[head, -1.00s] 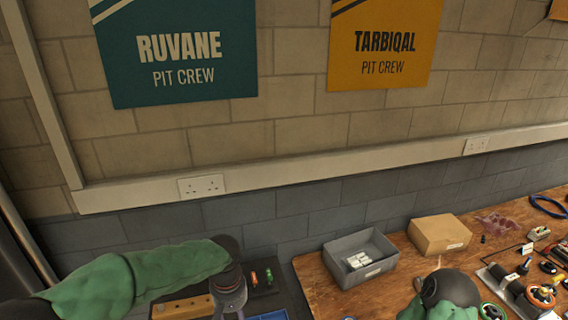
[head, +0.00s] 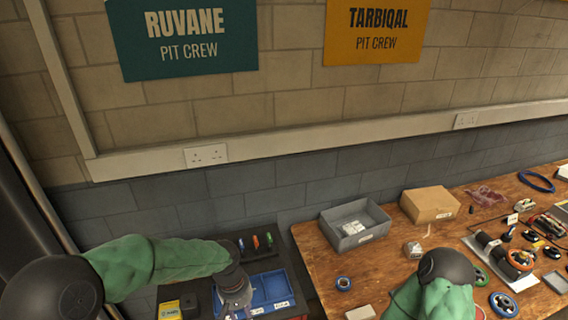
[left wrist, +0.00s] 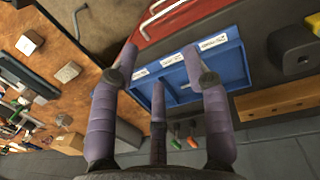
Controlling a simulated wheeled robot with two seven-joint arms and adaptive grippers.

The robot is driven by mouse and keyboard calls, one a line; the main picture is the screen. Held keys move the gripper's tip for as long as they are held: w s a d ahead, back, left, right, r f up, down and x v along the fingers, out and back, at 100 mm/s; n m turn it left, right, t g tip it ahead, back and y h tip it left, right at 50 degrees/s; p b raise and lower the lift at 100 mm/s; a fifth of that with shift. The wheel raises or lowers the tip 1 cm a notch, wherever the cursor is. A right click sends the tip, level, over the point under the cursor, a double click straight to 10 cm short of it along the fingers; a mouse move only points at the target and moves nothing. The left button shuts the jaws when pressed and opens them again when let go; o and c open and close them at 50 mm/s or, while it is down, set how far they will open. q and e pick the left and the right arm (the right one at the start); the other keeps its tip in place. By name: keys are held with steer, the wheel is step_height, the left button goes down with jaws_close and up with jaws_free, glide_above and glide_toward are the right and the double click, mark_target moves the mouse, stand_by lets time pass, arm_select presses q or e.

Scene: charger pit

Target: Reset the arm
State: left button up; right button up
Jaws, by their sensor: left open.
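My left arm, in a green sleeve, comes in from the left in the head view. Its gripper (head: 236,294) points down over the blue tray (head: 270,287) on the dark surface. In the left wrist view my left gripper (left wrist: 168,72) has its purple-grey fingers spread apart with nothing between them. The blue tray (left wrist: 236,65) with white labels lies beyond them. My right arm, also green-sleeved, shows at the lower right of the head view. Its gripper is outside the picture.
A wooden bench (head: 400,254) stands to the right, holding a grey bin (head: 335,238), a cardboard box (head: 430,212), a tape roll (head: 343,284) and several tools. Colored-handled tools (head: 256,242) stand behind the blue tray. A yellow item (head: 170,310) lies left of it.

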arm_select(q)
steer(key=s+f+h, duration=0.1)
steer(key=s+f, duration=0.6)
steer(key=f, duration=0.5)
steer(key=s+d+f+h, duration=0.1)
steer(key=s+f, duration=0.7)
steer(key=f, duration=0.4)
steer(key=shift+s+t+h, duration=0.2)
steer(key=shift+t+h, duration=0.1)
steer(key=shift+t, duration=0.1)
